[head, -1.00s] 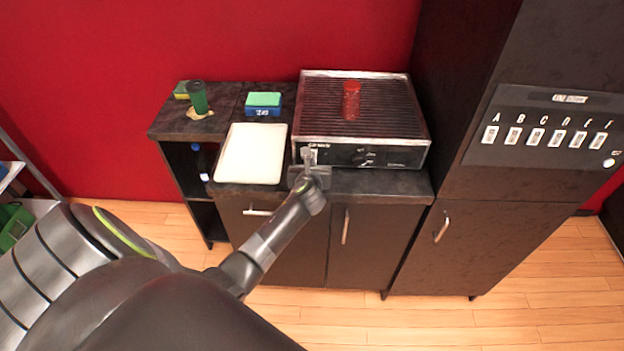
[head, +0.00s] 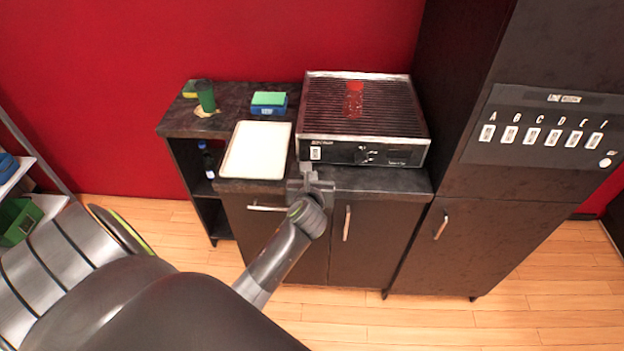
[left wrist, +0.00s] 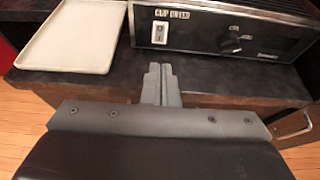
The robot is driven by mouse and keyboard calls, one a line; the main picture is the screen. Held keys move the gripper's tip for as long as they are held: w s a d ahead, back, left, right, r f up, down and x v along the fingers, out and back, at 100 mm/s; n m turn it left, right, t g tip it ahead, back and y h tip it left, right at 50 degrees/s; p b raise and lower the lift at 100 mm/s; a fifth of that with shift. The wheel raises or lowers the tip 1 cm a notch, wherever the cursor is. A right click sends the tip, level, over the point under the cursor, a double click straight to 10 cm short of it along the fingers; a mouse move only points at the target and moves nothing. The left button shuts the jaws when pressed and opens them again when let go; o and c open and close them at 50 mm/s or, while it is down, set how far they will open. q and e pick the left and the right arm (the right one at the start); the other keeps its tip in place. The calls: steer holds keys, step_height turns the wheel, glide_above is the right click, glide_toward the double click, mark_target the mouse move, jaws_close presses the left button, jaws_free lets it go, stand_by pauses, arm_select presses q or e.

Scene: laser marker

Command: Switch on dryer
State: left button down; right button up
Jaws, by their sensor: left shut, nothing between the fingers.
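The dryer (head: 362,110) is a box with a ribbed top and a black front panel, standing on the dark counter. Its front has a white rocker switch (head: 315,153) at the left and a round knob (head: 364,154) to the right. In the left wrist view the switch (left wrist: 158,32) and knob (left wrist: 231,42) show clearly. My left gripper (head: 309,170) is shut and empty, just in front of the dryer's front, below the switch. In the left wrist view its fingertips (left wrist: 160,70) are apart from the panel. The switch's position is too small to tell. My right gripper is not in view.
A white tray (head: 257,150) lies left of the dryer. A green cup (head: 205,97) and a blue-green box (head: 268,103) are farther back. A tall cabinet with lettered switches (head: 545,128) stands right.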

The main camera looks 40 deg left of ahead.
arm_select(q)
steer(key=shift+s+d, duration=0.1)
steer(key=shift+s, duration=0.1)
steer(key=shift+r, duration=0.1)
steer(key=f+b, duration=0.1)
steer(key=b, duration=0.1)
steer(key=f+t+y+b, duration=0.1)
steer(key=f+b, duration=0.1)
steer(key=b, duration=0.1)
steer(key=s+f+t+b, duration=0.1)
steer(key=f+b, duration=0.1)
steer(key=shift+d+b, duration=0.3)
steer(key=shift+b, duration=0.1)
glide_toward(315, 158)
steer(key=x, duration=0.7)
stand_by(0.4)
